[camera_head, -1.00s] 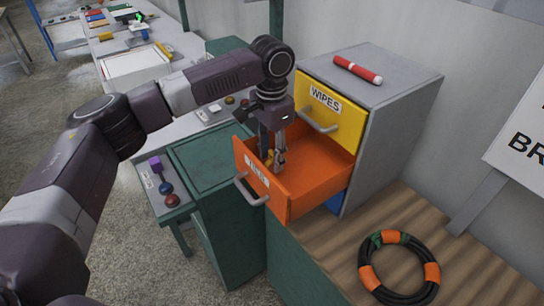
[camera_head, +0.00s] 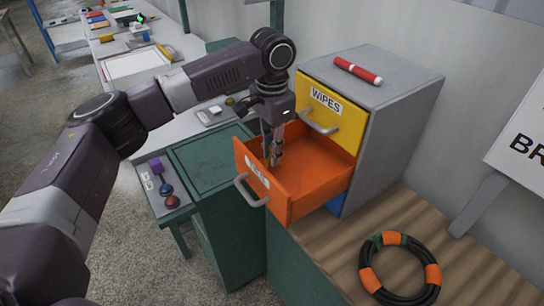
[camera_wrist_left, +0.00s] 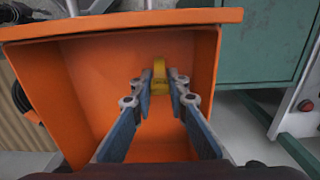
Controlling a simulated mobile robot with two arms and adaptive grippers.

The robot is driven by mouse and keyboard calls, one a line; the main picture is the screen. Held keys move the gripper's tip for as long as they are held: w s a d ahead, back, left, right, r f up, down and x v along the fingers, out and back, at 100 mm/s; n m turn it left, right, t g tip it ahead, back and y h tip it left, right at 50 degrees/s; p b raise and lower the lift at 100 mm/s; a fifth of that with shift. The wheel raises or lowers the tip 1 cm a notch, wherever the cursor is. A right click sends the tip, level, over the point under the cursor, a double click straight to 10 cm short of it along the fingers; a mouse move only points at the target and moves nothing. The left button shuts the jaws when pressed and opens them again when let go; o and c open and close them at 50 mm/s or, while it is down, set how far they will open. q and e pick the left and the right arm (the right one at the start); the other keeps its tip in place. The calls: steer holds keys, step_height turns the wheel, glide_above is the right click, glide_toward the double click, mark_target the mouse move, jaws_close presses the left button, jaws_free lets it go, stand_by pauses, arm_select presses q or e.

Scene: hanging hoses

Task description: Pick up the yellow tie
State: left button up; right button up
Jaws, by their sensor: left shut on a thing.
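The yellow tie (camera_wrist_left: 159,74) shows in the left wrist view as a small yellow band between my left fingertips, inside the open orange drawer (camera_wrist_left: 90,75). My left gripper (camera_wrist_left: 160,88) is shut on it. In the head view my left gripper (camera_head: 275,158) points down into the orange drawer (camera_head: 318,158), and the tie is mostly hidden behind the fingers. I cannot tell whether the tie touches the drawer floor. My right gripper is not in view.
The grey cabinet (camera_head: 405,95) has a closed yellow drawer (camera_head: 335,118) marked WIPES above the orange one. A red marker (camera_head: 358,71) lies on top. A black and orange hose coil (camera_head: 399,270) lies on the wooden top (camera_head: 325,250). A green cabinet (camera_head: 205,165) stands left of the drawer.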

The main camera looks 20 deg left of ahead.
arm_select(q)
step_height(320, 180, up, 18)
steer(key=shift+r, duration=0.25)
steer(key=shift+o, duration=0.4)
jaws_close()
stand_by(0.8)
